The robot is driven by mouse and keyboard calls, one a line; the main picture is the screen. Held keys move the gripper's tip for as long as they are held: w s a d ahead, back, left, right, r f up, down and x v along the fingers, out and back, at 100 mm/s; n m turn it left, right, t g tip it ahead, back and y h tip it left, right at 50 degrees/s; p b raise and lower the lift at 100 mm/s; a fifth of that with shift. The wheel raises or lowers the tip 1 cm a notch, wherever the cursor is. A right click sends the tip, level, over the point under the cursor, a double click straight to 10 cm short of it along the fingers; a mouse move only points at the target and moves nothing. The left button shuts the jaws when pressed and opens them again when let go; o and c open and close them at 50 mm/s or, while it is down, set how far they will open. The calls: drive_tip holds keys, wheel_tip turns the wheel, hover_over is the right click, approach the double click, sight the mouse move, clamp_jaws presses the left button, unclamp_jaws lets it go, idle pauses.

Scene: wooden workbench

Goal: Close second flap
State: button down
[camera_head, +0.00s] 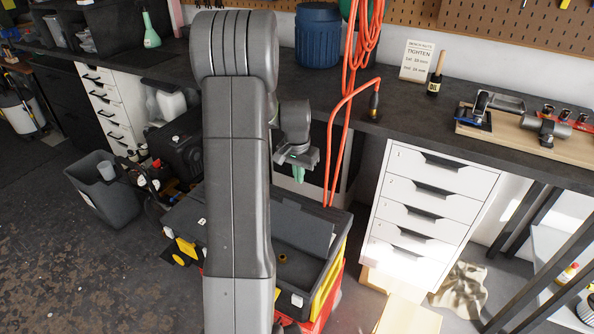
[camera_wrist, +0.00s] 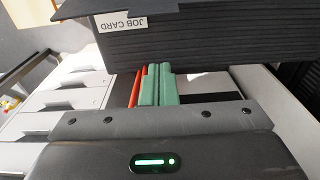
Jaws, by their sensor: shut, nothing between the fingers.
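A dark toolbox (camera_head: 345,228) with yellow and red lower parts stands on the floor in the head view, in front of the bench. A dark grey flat panel (camera_head: 303,228), which looks like a flap, shows on its top right side; I cannot tell if it lies flat or is tilted. My arm hides the middle of the box, so any other flap is hidden there. My gripper (camera_head: 298,174) is above the far side of the box, its green fingers together and empty. In the wrist view the green fingers (camera_wrist: 158,84) sit below a dark ribbed surface (camera_wrist: 190,35) with a JOB CARD label (camera_wrist: 124,22).
An orange hose (camera_head: 340,120) hangs from the bench close to the right of my gripper. A white drawer unit (camera_head: 432,200) stands to the right. A grey bin (camera_head: 103,192) stands at left. Floor at lower left is mostly clear.

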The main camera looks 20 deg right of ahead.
wheel_tip(320, 180, down, 5)
drive_tip(key=s+a, duration=0.2)
drive_tip(key=shift+s+a+p, duration=0.15)
drive_tip(key=shift+a+p, duration=0.15)
drive_tip(key=shift+p, duration=0.05)
idle(0.4)
